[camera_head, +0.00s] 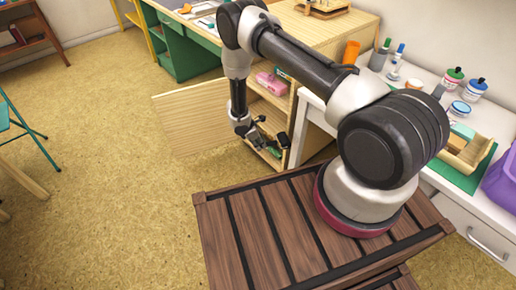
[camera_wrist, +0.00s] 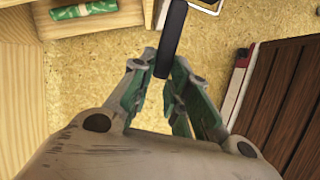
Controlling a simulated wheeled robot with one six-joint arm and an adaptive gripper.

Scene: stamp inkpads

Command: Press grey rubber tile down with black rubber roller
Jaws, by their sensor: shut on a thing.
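My gripper (camera_head: 260,130) reaches down in front of the open wooden cabinet, low beside its shelves. In the wrist view its fingers with green inner faces (camera_wrist: 158,72) are shut on a long black object, which looks like the black rubber roller (camera_wrist: 171,35). The roller stretches away from the fingertips to the top edge of that view. In the head view a dark piece (camera_head: 283,139) beside the gripper may be part of it. I cannot make out the grey rubber tile in either view.
The cabinet door (camera_head: 188,112) stands wide open to the left. A pink object (camera_head: 272,83) lies on an upper shelf, and a green roll (camera_wrist: 85,9) shows in the wrist view. A white table (camera_head: 412,75) with bottles stands right.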

